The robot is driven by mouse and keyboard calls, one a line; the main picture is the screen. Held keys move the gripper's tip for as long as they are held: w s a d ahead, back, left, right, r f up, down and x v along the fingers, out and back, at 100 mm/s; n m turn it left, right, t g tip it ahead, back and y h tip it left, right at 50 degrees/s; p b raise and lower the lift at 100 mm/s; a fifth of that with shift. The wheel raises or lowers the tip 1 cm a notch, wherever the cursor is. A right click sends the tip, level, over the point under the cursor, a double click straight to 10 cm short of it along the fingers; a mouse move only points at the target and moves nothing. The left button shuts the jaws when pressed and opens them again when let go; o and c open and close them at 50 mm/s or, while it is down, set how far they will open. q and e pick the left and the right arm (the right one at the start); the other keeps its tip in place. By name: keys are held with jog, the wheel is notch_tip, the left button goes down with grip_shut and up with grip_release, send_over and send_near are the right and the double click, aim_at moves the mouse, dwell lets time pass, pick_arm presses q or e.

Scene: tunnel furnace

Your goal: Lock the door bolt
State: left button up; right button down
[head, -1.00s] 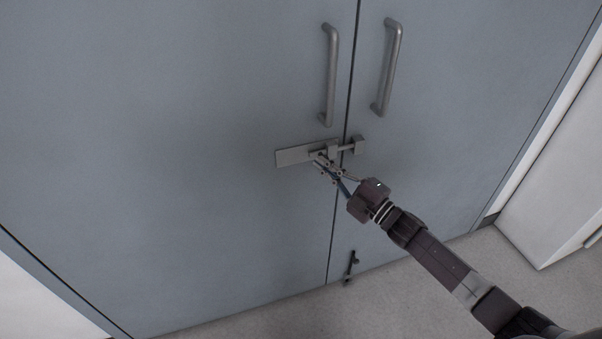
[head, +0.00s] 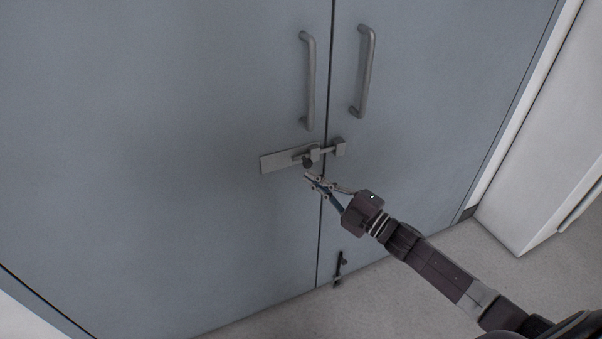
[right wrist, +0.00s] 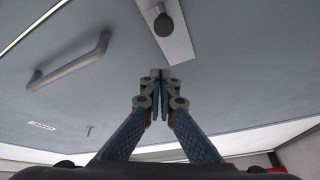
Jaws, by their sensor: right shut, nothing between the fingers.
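The door bolt (head: 313,155) is a grey metal slide bolt on a plate (head: 275,162) fixed to the left door. Its rod spans the gap between the doors and reaches the catch block (head: 339,147) on the right door. Its dark round knob (head: 307,163) hangs below the rod; in the right wrist view the knob (right wrist: 163,25) is at the top centre, beyond the fingertips. My right gripper (head: 308,178) is shut and empty, just below the knob and apart from it. In the right wrist view its fingertips (right wrist: 160,75) are together. My left gripper is not in view.
Two vertical handles, left (head: 308,82) and right (head: 364,72), stand out above the bolt. A small dark floor bolt (head: 340,267) sits low by the gap. A white cabinet (head: 545,150) stands at the right. The floor in front is clear.

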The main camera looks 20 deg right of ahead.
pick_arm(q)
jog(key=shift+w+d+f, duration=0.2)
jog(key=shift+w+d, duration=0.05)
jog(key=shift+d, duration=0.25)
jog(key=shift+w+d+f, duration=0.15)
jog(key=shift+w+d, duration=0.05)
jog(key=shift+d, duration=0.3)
pick_arm(e)
jog(key=v, duration=0.4)
jog(key=shift+s, duration=0.2)
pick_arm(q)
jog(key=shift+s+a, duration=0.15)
